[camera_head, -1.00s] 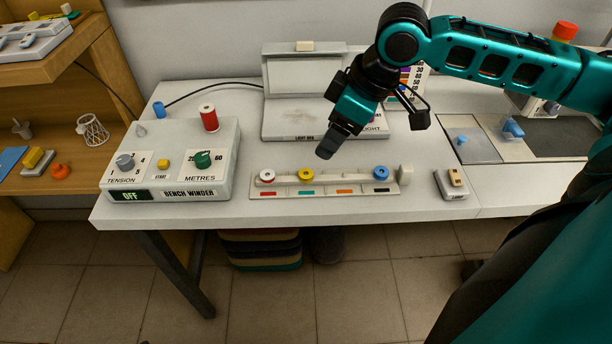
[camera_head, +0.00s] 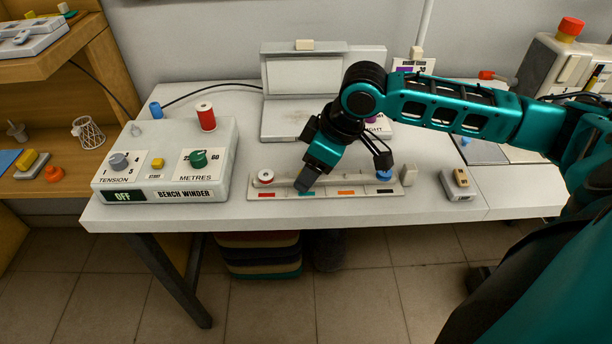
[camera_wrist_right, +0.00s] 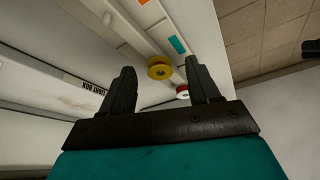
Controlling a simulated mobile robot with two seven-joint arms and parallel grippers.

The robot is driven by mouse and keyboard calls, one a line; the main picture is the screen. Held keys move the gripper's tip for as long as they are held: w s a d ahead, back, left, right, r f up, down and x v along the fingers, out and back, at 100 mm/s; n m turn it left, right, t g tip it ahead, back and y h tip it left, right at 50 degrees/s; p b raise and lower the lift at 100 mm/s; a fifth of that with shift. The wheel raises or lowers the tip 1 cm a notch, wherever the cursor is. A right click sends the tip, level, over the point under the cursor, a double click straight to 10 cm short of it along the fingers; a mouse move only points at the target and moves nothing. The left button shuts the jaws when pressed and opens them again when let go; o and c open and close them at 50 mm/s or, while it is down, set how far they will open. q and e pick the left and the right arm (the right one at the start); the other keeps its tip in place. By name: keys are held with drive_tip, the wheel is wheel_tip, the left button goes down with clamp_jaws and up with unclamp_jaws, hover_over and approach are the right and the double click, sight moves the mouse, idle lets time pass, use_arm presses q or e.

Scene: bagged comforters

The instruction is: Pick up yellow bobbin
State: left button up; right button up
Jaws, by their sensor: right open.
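The yellow bobbin (camera_wrist_right: 160,68) shows in the right wrist view between and beyond my two fingertips, on the pale bobbin rack. In the head view it is hidden behind my right gripper (camera_head: 304,186), which is over the rack (camera_head: 352,192) at the teal-marked place. In the wrist view my right gripper (camera_wrist_right: 160,80) is open, with its fingers on either side of the yellow bobbin's line and nothing held. I cannot tell how far the fingertips are from the bobbin. My left gripper is in neither view.
A red bobbin (camera_head: 265,177) sits left of my gripper on the rack, and a blue bobbin (camera_head: 383,172) at its right end. The bench winder (camera_head: 168,165) stands left, a light box (camera_head: 290,118) behind, and a small switch box (camera_head: 458,184) right.

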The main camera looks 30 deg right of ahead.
drive_tip(key=shift+c, duration=0.4)
drive_tip(key=c, duration=1)
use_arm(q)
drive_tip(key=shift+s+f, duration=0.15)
use_arm(e)
drive_tip(key=shift+r, duration=0.65)
use_arm(q)
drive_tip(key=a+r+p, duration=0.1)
drive_tip(key=p, duration=0.2)
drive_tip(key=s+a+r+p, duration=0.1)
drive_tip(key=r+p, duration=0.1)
drive_tip(key=p, duration=0.1)
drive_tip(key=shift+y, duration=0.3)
use_arm(e)
wheel_tip(320, 180, up, 19)
drive_tip(key=shift+f, duration=0.1)
